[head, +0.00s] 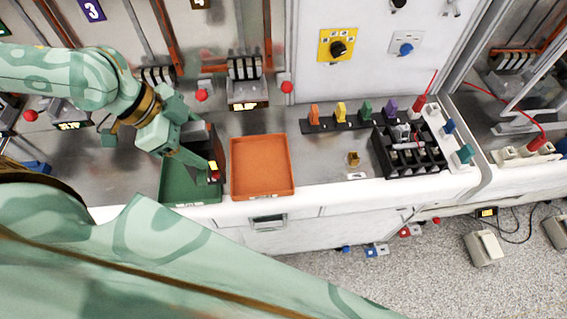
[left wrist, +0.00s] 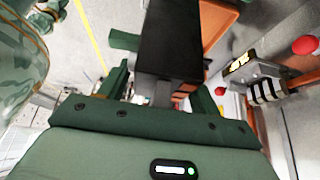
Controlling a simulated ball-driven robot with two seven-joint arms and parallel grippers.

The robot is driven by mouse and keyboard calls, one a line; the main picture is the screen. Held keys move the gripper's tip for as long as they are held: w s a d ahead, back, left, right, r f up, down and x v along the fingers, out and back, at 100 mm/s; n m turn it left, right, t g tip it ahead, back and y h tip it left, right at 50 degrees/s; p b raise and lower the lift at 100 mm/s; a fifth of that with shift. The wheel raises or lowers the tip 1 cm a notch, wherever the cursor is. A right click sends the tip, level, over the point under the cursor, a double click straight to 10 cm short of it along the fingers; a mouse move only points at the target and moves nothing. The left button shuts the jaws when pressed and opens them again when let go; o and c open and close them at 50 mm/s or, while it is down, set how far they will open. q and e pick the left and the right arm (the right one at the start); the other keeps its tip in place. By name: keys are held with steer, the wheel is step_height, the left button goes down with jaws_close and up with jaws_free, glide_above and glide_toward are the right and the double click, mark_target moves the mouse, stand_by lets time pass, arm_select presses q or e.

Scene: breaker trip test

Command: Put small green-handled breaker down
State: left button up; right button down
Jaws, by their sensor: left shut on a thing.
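My left gripper (head: 203,155) is shut on a dark block-shaped breaker (head: 214,146). It holds the breaker above the right side of the green tray (head: 190,192), close to the orange tray (head: 262,166). A small red and yellow mark shows on the breaker's near end. In the left wrist view the breaker is a black block (left wrist: 170,40) between the two green fingers. I see no green handle on it from these angles. I cannot tell whether it touches the tray. My right gripper is not in view.
The orange tray is empty. A strip with orange, yellow, green and purple handles (head: 340,120) stands to the right, beside a black divided rack (head: 408,160). Red knobs (head: 201,95) and a breaker unit (head: 245,80) stand behind. Grey bench shows between orange tray and rack.

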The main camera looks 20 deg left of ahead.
arm_select(q)
steer(key=w+d+f+b, duration=0.1)
steer(key=w+d+f, duration=0.2)
steer(key=w+f, duration=0.9)
steer(key=shift+w+d+f, duration=0.3)
steer(key=shift+w+d, duration=0.1)
steer(key=shift+w, duration=0.65)
steer(key=o, duration=1.9)
steer(key=shift+f, duration=0.15)
steer(key=shift+c, duration=0.2)
steer(key=p+v, duration=0.1)
steer(key=v, duration=1.1)
